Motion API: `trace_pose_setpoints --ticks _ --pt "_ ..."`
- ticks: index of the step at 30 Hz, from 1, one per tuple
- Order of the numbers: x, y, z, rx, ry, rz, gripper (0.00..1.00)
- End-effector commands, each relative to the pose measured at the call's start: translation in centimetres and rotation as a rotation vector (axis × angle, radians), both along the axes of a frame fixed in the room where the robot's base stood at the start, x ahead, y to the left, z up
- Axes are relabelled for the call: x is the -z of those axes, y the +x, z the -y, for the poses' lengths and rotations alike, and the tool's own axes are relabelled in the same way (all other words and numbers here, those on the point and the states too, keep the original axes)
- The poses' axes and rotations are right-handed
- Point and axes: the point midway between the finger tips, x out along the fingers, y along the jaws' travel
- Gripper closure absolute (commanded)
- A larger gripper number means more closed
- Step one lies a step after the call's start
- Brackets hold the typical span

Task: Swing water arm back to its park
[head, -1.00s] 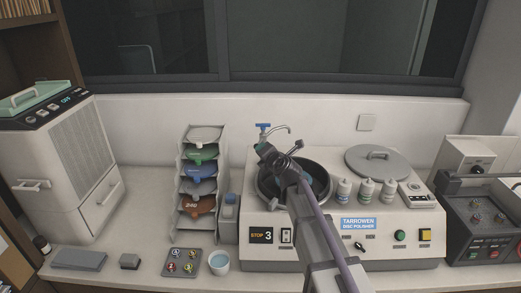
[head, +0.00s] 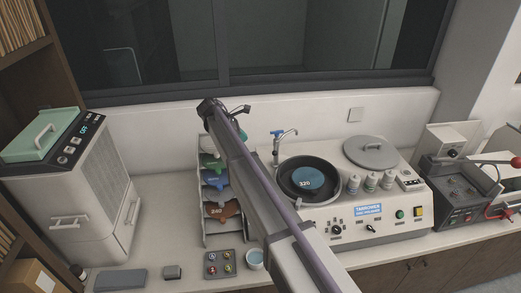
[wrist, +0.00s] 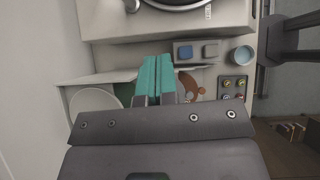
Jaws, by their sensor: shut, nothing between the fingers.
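The water arm (head: 285,137) is a slim metal tap with a blue top. In the head view it stands at the back left of the disc polisher (head: 405,215), and its curved spout points right, behind the bowl. I cannot tell whether the spout tip is over the bowl. The black bowl (head: 310,197) holds a blue disc marked 320 (head: 307,178). My gripper's teal fingers (wrist: 158,60) are pressed together and empty in the wrist view, over the disc rack area. They are apart from the water arm.
The disc rack (head: 203,228) with coloured discs stands left of the polisher, partly behind my arm. A cup (head: 255,260) and button pad (head: 219,264) are in front. Bottles (head: 371,180) and a round lid (head: 370,151) sit on the polisher. Counter space is clear left of the rack.

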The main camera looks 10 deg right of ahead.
Motion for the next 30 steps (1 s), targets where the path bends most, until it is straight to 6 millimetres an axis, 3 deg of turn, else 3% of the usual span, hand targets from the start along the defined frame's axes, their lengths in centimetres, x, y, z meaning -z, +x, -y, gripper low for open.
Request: trace_pose_setpoints --ticks 7,20,24,30 --pt "1.4 0.1 0.7 0.001 0.003 0.005 1.00" --pt "8.8 0.4 6.4 0.000 0.004 0.003 1.00" --pt "8.4 0.6 8.7 0.000 0.004 0.005 1.00" --pt "8.6 0.7 10.1 -0.003 0.004 0.004 1.00"
